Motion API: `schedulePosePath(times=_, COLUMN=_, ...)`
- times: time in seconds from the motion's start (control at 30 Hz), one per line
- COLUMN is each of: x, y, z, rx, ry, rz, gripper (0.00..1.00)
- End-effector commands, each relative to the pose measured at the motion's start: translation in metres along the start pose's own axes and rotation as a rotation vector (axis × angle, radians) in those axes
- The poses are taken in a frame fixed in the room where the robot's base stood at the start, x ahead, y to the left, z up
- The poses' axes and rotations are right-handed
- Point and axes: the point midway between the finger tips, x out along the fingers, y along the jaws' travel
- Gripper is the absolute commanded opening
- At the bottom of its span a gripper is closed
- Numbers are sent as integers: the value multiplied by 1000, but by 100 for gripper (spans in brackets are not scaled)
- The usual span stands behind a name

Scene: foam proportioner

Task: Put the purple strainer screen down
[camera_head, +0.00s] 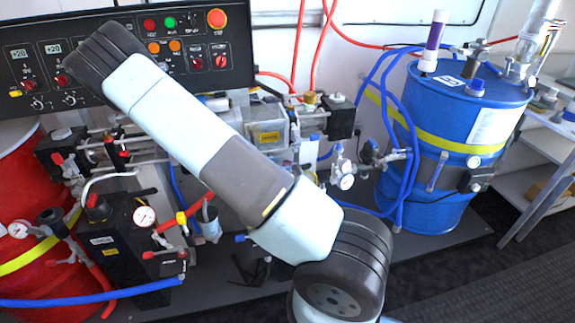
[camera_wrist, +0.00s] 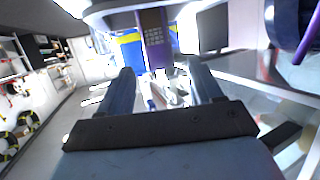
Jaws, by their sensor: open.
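A purple upright piece (camera_wrist: 154,40) with a grid-like patch, which looks like the strainer screen, shows in the wrist view. It lies ahead of my gripper, in line with the gap between the fingers. My gripper (camera_wrist: 160,80) is open, with one dark finger on each side of the gap. I see no finger touching the purple piece; its exact distance is unclear. In the head view, a purple cylinder with white ends (camera_head: 434,38) stands on the blue drum; I cannot tell whether it is the same piece. My gripper is out of the head view.
The blue drum (camera_head: 445,140) has a yellow band and blue hoses. A grey shelf table (camera_head: 545,135) stands to its right. Left are the control panel (camera_head: 190,45), pipework with gauges, and a red drum (camera_head: 40,250). Dark floor lies at lower right.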

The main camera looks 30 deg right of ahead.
Motion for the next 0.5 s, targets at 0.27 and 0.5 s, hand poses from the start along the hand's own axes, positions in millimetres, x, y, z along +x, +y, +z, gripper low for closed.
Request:
schedulePosePath(times=0.27, x=-54, y=0, z=0, rx=1, ry=-2, rz=-2, gripper=65)
schedulePosePath(times=0.5, x=-78, y=0, z=0, rx=0, ry=0, rz=-1, gripper=65)
